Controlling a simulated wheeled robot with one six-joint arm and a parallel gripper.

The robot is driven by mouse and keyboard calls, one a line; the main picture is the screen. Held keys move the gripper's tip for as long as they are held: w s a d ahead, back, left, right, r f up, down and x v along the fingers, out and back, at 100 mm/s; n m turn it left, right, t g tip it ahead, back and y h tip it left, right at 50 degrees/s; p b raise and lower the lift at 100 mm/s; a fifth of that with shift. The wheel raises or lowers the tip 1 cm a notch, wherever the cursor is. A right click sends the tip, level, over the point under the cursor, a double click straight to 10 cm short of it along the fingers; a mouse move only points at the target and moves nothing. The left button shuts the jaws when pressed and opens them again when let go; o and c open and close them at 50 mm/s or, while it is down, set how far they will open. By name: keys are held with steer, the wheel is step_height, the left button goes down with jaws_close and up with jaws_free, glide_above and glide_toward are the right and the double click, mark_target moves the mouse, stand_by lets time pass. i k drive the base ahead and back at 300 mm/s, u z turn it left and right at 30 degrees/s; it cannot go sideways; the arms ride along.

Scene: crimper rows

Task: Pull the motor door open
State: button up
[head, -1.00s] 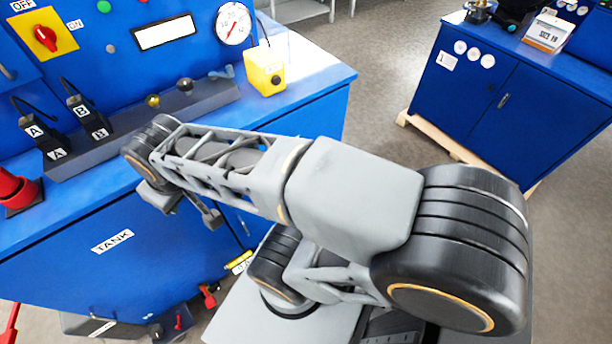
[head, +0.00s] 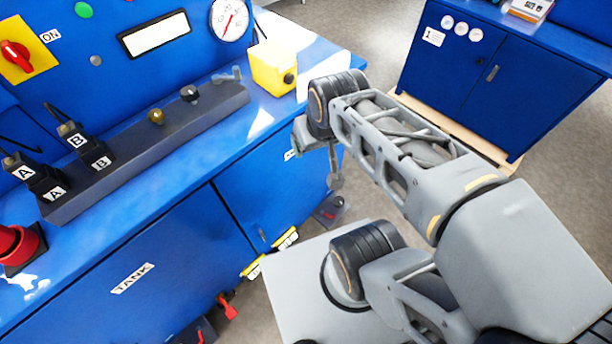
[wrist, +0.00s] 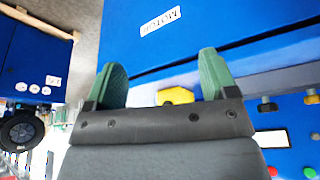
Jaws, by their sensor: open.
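The motor door (head: 275,195) is a blue panel in the cabinet front, right of the tank door, and looks shut. A small handle (head: 262,234) sits near its left edge. In the wrist view, the door's motor label (wrist: 160,20) appears ahead of my fingers; the handle is not seen there. My gripper (wrist: 161,60) is open, with two green fingers apart and nothing between them. In the head view, my gripper (head: 305,140) is near the door's upper right, partly hidden by my wrist. I cannot tell whether it touches the cabinet.
The tank door (head: 130,280) is to the left. A yellow box (head: 270,68) stands on the blue counter (head: 150,190). Red and yellow items (head: 228,305) are low by the cabinet. Another blue cabinet (head: 470,75) stands across open floor at the upper right.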

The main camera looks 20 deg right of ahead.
mark_target(266, 189)
steer(key=u, duration=0.5)
steer(key=k, duration=0.6)
steer(key=u, duration=0.55)
steer(key=i, duration=0.1)
steer(key=u, duration=0.1)
